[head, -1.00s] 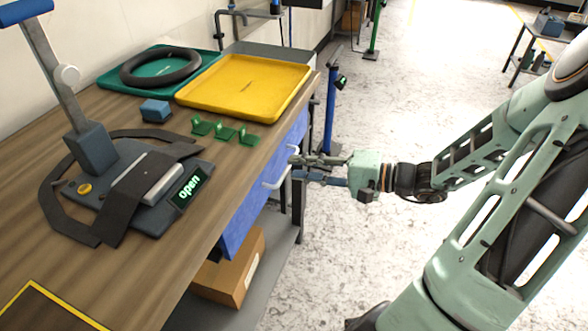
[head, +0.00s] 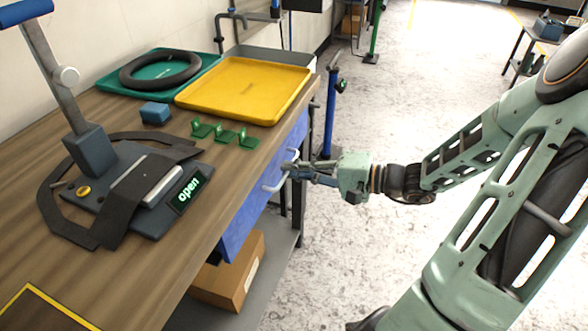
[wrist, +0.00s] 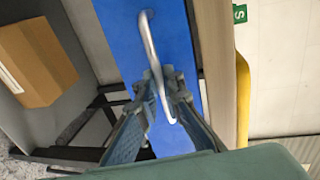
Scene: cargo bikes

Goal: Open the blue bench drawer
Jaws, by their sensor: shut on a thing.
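The blue bench drawer (head: 243,213) sits under the edge of the wooden bench top, and its front also fills the middle of the wrist view (wrist: 130,45). Its pale bar handle (wrist: 148,40) stands out from the blue front; it also shows in the head view (head: 275,184). My gripper (head: 290,170) is at the handle, coming from the right. In the wrist view its two fingers (wrist: 163,82) are closed around the handle's bar. The drawer front appears about flush beneath the bench edge. Part of the handle is hidden behind the fingers.
The bench top (head: 215,185) holds a yellow tray (head: 245,90), a green tray (head: 115,82), green brackets (head: 225,135) and a device with an "open" display (head: 188,191). A cardboard box (head: 228,280) stands on the lower shelf.

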